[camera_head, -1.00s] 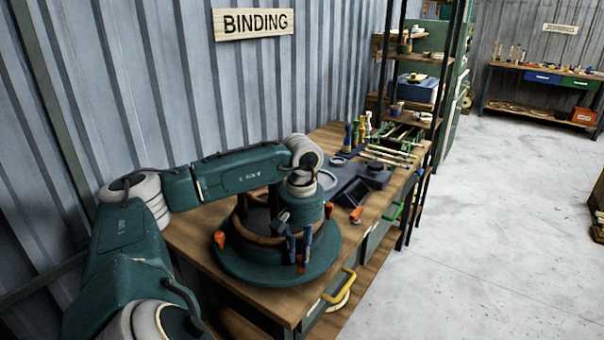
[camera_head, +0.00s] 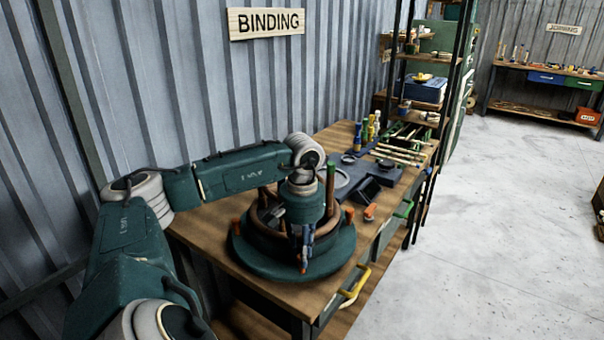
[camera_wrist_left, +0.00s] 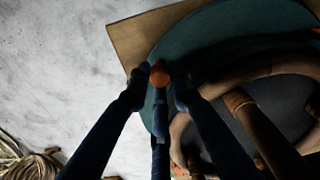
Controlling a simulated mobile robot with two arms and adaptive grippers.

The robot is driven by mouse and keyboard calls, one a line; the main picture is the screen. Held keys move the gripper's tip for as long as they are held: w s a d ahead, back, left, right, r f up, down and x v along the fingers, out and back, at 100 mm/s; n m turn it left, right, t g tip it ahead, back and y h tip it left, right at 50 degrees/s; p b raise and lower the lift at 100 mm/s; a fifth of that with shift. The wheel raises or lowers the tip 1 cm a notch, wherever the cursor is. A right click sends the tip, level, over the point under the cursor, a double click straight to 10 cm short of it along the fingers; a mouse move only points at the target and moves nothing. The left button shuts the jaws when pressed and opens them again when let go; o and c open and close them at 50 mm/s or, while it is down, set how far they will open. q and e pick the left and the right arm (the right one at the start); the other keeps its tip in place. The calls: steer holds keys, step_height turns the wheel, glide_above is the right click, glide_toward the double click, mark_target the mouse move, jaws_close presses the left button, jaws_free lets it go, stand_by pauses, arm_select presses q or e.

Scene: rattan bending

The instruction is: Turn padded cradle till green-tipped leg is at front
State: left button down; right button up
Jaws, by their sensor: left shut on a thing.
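The padded cradle (camera_head: 340,256) is a round dark green base with a brown padded ring (camera_head: 262,234) and upright legs on the bench. The green-tipped leg (camera_head: 330,186) stands at its back right, just right of my left wrist. My left gripper (camera_head: 304,258) points down at the cradle's front and is shut on an orange-tipped leg (camera_wrist_left: 160,76). In the left wrist view my left gripper (camera_wrist_left: 160,84) has a finger on each side of that orange tip. My forearm hides part of the ring.
The bench (camera_head: 205,226) carries a dark tray, bottles and rods (camera_head: 400,150) right of the cradle. A yellow drawer handle (camera_head: 356,285) sticks out in front. A corrugated wall (camera_head: 180,90) stands behind. The floor to the right is clear.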

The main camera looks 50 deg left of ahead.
arm_select(q)
steer(key=shift+w+a+r, duration=0.1)
steer(key=shift+a+r, duration=0.05)
steer(key=shift+r, duration=0.05)
steer(key=c, duration=1.6)
jaws_free()
steer(key=shift+o, duration=0.3)
steer(key=shift+f, duration=0.1)
step_height(320, 180, up, 12)
